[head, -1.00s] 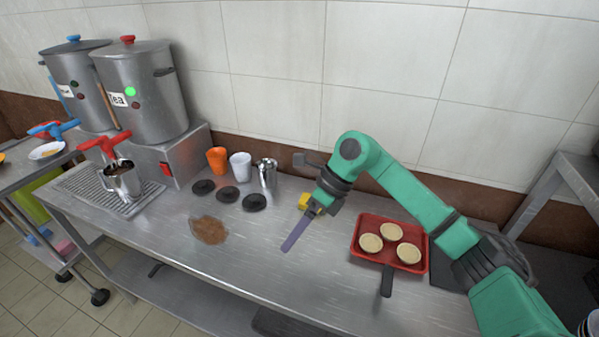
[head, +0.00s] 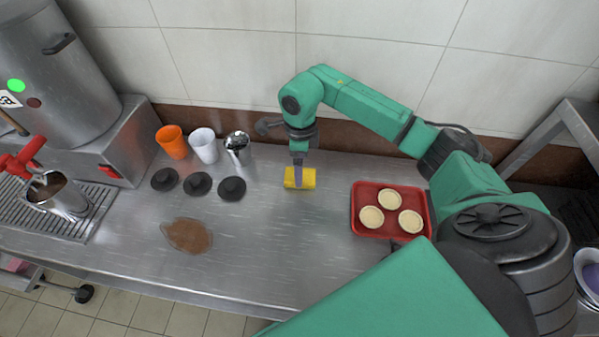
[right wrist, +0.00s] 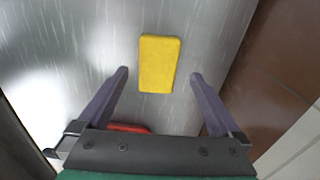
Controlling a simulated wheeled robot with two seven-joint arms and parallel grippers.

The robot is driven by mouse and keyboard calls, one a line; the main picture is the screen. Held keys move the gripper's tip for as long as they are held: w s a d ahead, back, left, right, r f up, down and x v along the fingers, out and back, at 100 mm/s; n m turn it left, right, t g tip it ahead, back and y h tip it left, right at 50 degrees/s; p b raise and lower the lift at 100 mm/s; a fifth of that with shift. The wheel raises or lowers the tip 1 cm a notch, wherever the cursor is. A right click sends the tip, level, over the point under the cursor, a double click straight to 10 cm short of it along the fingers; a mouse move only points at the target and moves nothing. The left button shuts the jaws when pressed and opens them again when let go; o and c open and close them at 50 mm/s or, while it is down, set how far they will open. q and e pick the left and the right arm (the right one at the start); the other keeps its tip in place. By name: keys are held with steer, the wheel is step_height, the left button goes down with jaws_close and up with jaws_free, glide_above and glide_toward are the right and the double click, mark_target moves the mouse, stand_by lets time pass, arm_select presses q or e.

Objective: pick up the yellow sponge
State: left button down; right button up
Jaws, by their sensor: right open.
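The yellow sponge (head: 308,178) lies on the steel counter, right of the black lids. In the right wrist view the sponge (right wrist: 159,63) lies beyond the fingertips and roughly midway between their lines. My right gripper (head: 298,178) points down over the sponge in the head view, one purple finger overlapping it in the picture. In the right wrist view my right gripper (right wrist: 158,73) is open, with both fingers apart and nothing between them. My left gripper is not in view.
A red tray (head: 357,211) with three pale round pastries is to the right. Three black lids (head: 197,184), an orange cup (head: 172,143), a white cup (head: 204,147) and a metal cup (head: 238,149) are left. A brown spill (head: 188,236) lies on the counter (head: 270,255).

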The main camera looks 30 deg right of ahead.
steer(key=f, duration=0.2)
steer(key=f+p, duration=0.1)
steer(key=shift+s+f, duration=0.2)
steer(key=shift+f, duration=0.3)
steer(key=shift+w, duration=0.1)
steer(key=c, duration=1.4)
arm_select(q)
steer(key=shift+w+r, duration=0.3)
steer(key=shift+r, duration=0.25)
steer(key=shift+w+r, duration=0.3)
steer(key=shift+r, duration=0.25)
arm_select(e)
steer(key=shift+o, duration=0.2)
